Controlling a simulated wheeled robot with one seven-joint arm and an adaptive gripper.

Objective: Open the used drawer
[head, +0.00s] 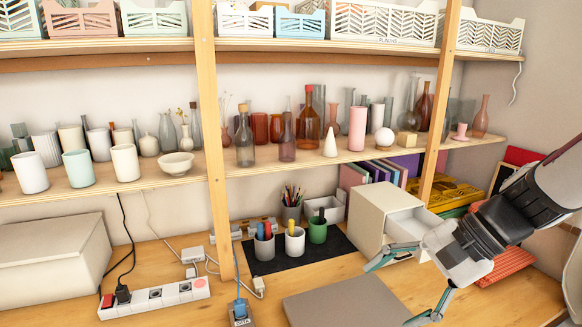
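A small cream drawer unit (370,218) stands on the wooden desk, right of the middle. A drawer (409,223) on its right-facing front appears pulled partly out, with its pale grey inside showing from above. My gripper (391,294) is in front of the unit at the lower right. Its two teal-tipped fingers are spread wide with nothing between them. The upper finger overlaps the lower front of the unit in the picture; I cannot tell whether it touches. My gripper's body hides part of the drawer front and any handle.
A grey flat board (345,303) lies in front of the unit. Left of it, pen cups stand on a black mat (298,252). A wooden shelf post (437,105) rises behind the unit. A white power strip (155,298) lies at the left. Shelves above hold vases.

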